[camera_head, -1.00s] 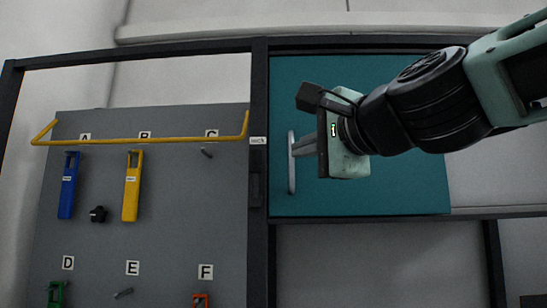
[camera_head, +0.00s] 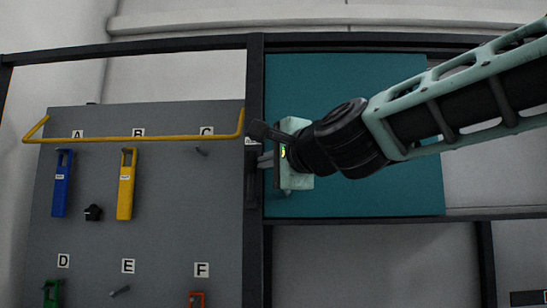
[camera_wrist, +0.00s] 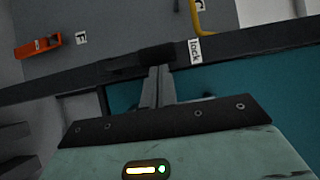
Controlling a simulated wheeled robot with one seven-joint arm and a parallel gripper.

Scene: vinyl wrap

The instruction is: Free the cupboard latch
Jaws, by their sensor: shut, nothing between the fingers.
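The cupboard has a teal door (camera_head: 380,90) beside a dark upright post (camera_head: 255,80). A black latch (camera_head: 251,190) sits on the post below a small white "lock" label. In the wrist view the label (camera_wrist: 195,51) is readable, and the dark latch (camera_wrist: 150,57) lies just beyond my fingertips. My gripper (camera_head: 261,161) is shut and empty, its fingers pointing left at the latch's upper part. In the wrist view my gripper (camera_wrist: 158,72) has its fingertips at the latch's edge; I cannot tell whether they touch. My gripper hides most of the door handle.
Left of the post, a grey board (camera_head: 190,240) carries lettered pegs. A blue tag (camera_head: 62,185) and a yellow tag (camera_head: 126,185) hang there, with a black knob (camera_head: 93,212) between. A yellow rail (camera_head: 170,139) juts out across the board's top.

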